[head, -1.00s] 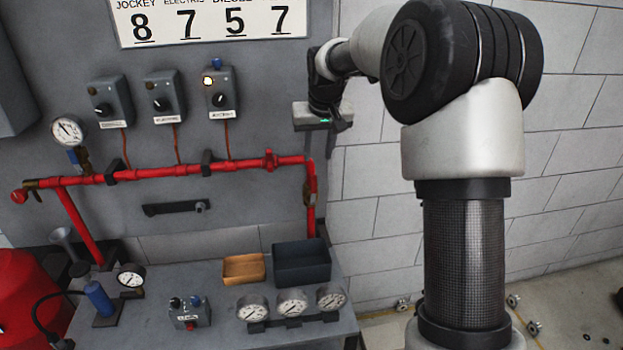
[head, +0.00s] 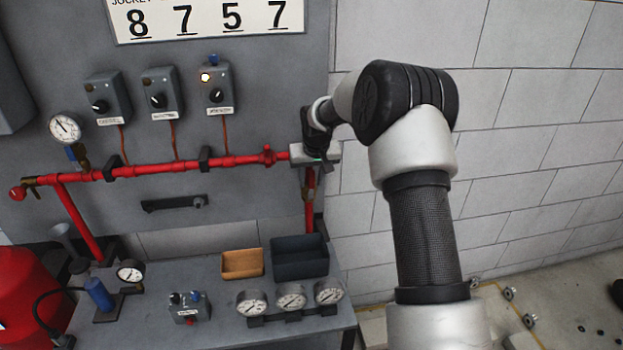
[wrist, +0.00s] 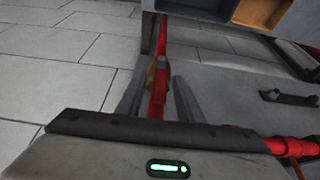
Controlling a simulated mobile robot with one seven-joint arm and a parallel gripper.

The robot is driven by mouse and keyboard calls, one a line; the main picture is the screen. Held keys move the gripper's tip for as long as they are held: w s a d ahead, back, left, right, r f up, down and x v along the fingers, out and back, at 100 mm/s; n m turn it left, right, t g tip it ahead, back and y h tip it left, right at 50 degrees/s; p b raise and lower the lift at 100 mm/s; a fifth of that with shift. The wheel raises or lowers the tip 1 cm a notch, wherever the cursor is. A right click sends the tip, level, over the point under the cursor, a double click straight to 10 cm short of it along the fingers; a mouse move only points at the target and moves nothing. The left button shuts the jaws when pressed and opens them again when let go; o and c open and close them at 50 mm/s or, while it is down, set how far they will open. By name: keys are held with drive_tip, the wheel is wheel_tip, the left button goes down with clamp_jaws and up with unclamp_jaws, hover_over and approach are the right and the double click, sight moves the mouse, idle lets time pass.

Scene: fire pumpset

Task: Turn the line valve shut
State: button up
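The line valve appears to be the fitting with a thin brass-coloured lever (head: 310,187) on the red vertical pipe at the panel's right edge. In the wrist view the brass lever (wrist: 151,78) lies along the pipe. My gripper (head: 312,172) is at the top of that vertical pipe, pointing down, with its body covering the pipe's corner. In the wrist view my gripper (wrist: 158,85) is open, with one finger on each side of the pipe and lever. I cannot tell whether either finger touches them. The valve body is partly hidden.
The red horizontal pipe (head: 180,168) runs left along the panel. Below stand a dark bin (head: 299,269), an orange tray (head: 242,274) and several gauges (head: 290,299) on the bench. A black handle (head: 175,204) is on the panel. The white wall at right is clear.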

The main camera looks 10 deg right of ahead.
clamp_jaws()
drive_tip(key=shift+a+f+h+b, duration=0.25)
drive_tip(key=shift+a+h+b, duration=0.1)
drive_tip(key=shift+b, duration=0.25)
drive_tip(key=a+n+h+b, duration=0.1)
drive_tip(key=a+h+b, duration=0.1)
drive_tip(key=h+b, duration=0.1)
drive_tip(key=shift+a+f+h+b, duration=0.1)
drive_tip(key=shift+a+h+b, duration=0.05)
drive_tip(key=shift+h+b, duration=0.25)
unclamp_jaws()
